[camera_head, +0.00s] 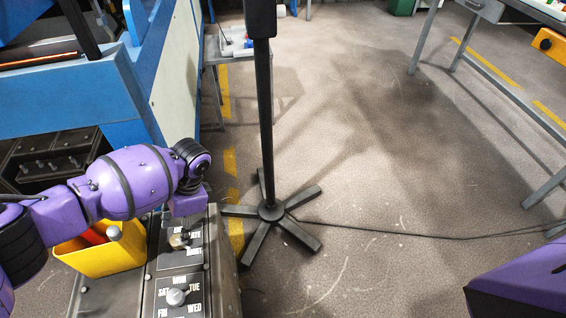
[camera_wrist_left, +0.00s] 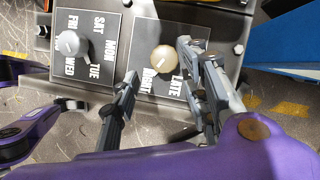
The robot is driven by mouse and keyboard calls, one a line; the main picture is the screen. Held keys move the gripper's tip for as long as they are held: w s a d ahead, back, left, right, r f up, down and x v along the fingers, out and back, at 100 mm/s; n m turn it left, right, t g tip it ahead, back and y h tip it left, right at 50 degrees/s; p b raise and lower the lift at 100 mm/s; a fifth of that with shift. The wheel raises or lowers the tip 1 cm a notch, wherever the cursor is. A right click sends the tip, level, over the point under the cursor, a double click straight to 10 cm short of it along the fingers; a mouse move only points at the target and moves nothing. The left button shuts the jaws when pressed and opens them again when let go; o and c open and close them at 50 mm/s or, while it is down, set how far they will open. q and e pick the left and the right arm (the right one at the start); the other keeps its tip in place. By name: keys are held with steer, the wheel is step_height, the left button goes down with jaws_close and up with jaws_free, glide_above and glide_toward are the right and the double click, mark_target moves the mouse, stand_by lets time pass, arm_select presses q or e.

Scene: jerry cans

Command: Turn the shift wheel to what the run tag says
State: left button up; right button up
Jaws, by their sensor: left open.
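The shift wheel is a cream round knob (camera_wrist_left: 163,59) on a dark panel, with LATE and NIGHT lettered beside it. Its top has a short mark, but I cannot tell which word it points at. In the head view the shift wheel (camera_head: 179,241) is partly covered by my left gripper (camera_head: 182,229). In the left wrist view my left gripper (camera_wrist_left: 157,60) is open, its fingertips apart on either side of the knob. I cannot tell whether they touch it. My right gripper is not in view. I cannot make out a run tag.
A grey day knob (camera_head: 177,297) with weekday letters sits on the same box, nearer me; it also shows in the left wrist view (camera_wrist_left: 70,43). A yellow bin (camera_head: 100,257) stands left of the panel. A black stand (camera_head: 270,212) is on the floor to the right.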

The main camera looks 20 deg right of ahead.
arm_select(q)
steer(key=b+x, duration=0.1)
steer(key=x, duration=0.4)
steer(key=shift+f, duration=0.3)
steer(key=shift+f, duration=0.1)
steer(key=c, duration=1)
